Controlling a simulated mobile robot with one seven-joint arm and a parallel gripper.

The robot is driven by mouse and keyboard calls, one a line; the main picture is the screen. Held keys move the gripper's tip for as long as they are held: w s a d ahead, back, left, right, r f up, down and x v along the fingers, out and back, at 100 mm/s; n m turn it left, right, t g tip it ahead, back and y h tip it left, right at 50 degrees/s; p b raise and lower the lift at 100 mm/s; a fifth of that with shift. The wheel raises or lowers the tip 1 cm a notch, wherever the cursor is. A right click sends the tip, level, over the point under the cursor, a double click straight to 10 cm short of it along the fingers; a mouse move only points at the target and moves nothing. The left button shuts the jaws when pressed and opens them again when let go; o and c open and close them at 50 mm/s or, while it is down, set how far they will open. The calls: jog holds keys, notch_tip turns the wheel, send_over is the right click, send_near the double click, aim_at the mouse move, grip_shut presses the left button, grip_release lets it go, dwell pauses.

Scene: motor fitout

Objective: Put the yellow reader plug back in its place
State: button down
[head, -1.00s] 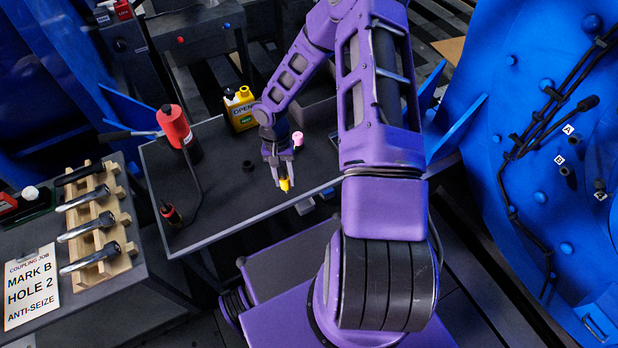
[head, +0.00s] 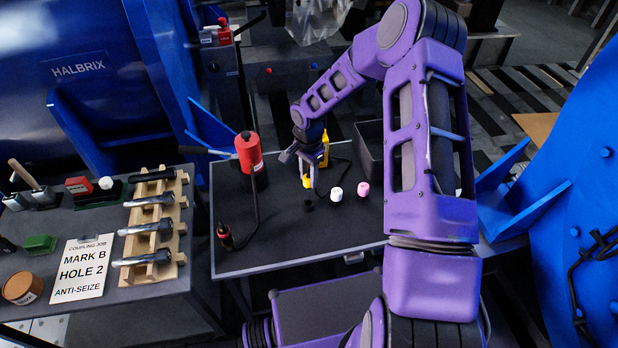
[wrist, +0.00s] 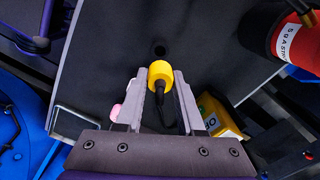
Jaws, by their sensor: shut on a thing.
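The yellow reader plug (head: 307,181) is held in my gripper (head: 306,166), above the dark table (head: 285,240). In the wrist view the yellow plug (wrist: 161,73) sits at the tips of my gripper (wrist: 159,86), one finger on each side, with a black stem or lead running back between them. A small round black piece (head: 308,206) is on the tabletop just in front of the plug in the head view. I cannot tell whether it is a socket or a cap. It also shows just beyond the plug in the wrist view (wrist: 159,50).
White (head: 336,193) and pink (head: 363,188) pieces stand to the right. A red canister (head: 249,153) and a dark red-tipped tool (head: 225,235) with a black lead stand left. The table's front middle is clear.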

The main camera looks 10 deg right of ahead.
aim_at(309, 189)
jog(key=shift+f+b, duration=2.4)
jog(key=shift+f, duration=0.45)
jog(key=shift+b, duration=0.6)
jog(key=shift+f+b, duration=0.75)
jog(key=shift+f, duration=0.1)
jog(key=shift+f, duration=0.8)
jog(key=shift+c, duration=2.2)
grip_release()
notch_tip(309, 189, up, 18)
jog(key=shift+f+p, duration=0.25)
jog(key=shift+p, duration=1)
